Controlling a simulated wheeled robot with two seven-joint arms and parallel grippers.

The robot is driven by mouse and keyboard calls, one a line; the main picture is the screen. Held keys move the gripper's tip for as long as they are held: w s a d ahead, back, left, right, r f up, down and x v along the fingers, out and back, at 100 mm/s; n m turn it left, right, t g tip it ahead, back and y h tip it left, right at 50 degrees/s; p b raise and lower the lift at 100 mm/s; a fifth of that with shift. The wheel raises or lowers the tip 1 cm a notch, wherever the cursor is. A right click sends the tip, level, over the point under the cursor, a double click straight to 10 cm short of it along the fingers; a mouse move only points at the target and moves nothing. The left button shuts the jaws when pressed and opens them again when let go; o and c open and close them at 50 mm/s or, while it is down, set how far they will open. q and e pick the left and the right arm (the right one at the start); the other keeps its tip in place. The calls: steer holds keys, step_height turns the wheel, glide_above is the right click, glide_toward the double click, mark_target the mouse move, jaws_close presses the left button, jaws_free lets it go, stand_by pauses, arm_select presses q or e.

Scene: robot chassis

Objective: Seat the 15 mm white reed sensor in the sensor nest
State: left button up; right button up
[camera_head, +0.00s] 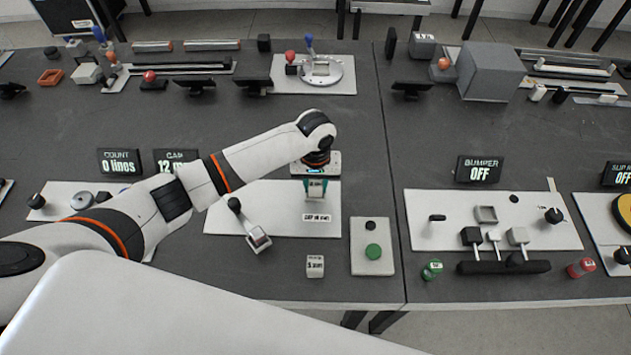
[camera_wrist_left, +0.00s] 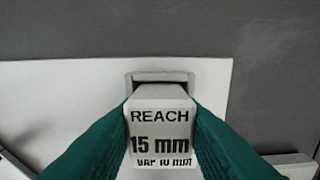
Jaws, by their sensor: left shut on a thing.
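My left gripper (camera_head: 317,188) is over the white plate (camera_head: 275,215) left of the middle of the bench, its teal fingers pointing down. In the left wrist view the teal fingers (camera_wrist_left: 160,140) are shut on the white reed sensor (camera_wrist_left: 160,122), a block marked "REACH 15 mm". The sensor nest (camera_wrist_left: 160,77) shows as a pale raised rim on the plate, just beyond the sensor's far end. The sensor covers most of the nest, and I cannot tell whether it is inside the rim or above it. My right gripper is not in view.
A second white block (camera_head: 315,266), whose label seems to read 5 mm, stands on the bench in front of the plate. A lever (camera_head: 258,238) is left of the gripper. A panel with a green button (camera_head: 373,251) is at front right. Bare bench lies behind the gripper.

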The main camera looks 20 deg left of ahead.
mark_target(316, 182)
arm_select(q)
steer(key=o, duration=1)
steer(key=shift+c, duration=0.2)
step_height(316, 182, up, 12)
steer(key=shift+r, duration=0.15)
